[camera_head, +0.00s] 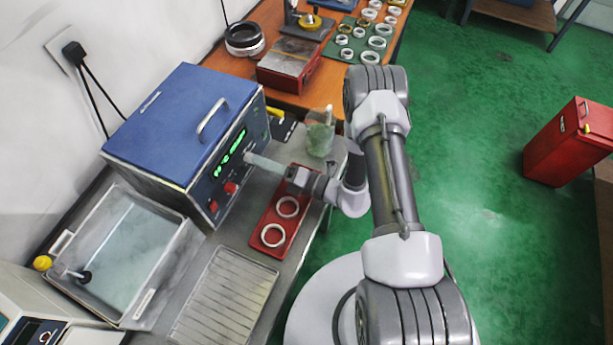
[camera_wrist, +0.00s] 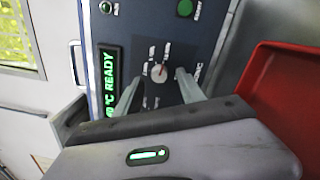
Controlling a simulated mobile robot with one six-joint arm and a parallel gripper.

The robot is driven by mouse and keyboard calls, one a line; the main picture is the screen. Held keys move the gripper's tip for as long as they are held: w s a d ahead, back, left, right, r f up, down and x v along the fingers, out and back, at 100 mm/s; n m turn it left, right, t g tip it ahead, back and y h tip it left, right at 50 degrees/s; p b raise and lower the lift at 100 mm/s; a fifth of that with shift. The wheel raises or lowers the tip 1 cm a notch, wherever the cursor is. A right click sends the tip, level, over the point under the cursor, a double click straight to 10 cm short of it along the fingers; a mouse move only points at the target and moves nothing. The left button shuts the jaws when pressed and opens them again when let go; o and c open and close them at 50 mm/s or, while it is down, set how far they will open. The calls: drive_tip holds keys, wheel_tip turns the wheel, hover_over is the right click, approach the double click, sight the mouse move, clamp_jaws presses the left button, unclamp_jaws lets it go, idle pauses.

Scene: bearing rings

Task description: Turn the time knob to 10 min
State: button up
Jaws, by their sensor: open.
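The blue-topped cleaning machine (camera_head: 183,115) has a dark front panel with a lit green display (camera_head: 230,152). In the wrist view the display (camera_wrist: 109,82) reads "READY" sideways. My gripper (camera_wrist: 158,78) is open, with one finger on each side of this knob and gaps showing between. In the head view my gripper (camera_head: 249,158) reaches the panel from the right and hides this knob.
A glass beaker (camera_head: 320,138) stands close to my arm. A water basin (camera_head: 130,250) is at left.

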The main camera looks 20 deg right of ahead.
drive_tip(key=p+v, duration=0.2)
drive_tip(key=v, duration=1.2)
drive_tip(key=shift+s+d, duration=0.25)
drive_tip(key=shift+d, duration=0.05)
drive_tip(key=shift+w+a+r+n, duration=0.1)
drive_tip(key=shift+r+n, duration=0.15)
drive_tip(key=shift+n, duration=0.05)
drive_tip(key=s+a+r+n+g+h+b, duration=0.1)
drive_tip(key=s+a+r+n+g, duration=0.15)
drive_tip(key=r+n+g, duration=0.5)
drive_tip(key=s+a+r+n+g+h+b, duration=0.15)
drive_tip(key=a+r+n+g, duration=0.3)
drive_tip(key=r+n, duration=0.5)
drive_tip(key=s+d+r+n+t+h+b, duration=0.1)
drive_tip(key=s+d+r+n+t+h, duration=0.1)
drive_tip(key=n, duration=0.6)
drive_tip(key=s+d+r+n+t+h, duration=0.2)
drive_tip(key=s+r+n+t+h, duration=0.2)
drive_tip(key=s+r+n+h, duration=0.3)
drive_tip(key=shift+r+n+h+b, duration=0.4)
drive_tip(key=shift+r+n, duration=0.5)
drive_tip(key=shift+n, duration=0.3)
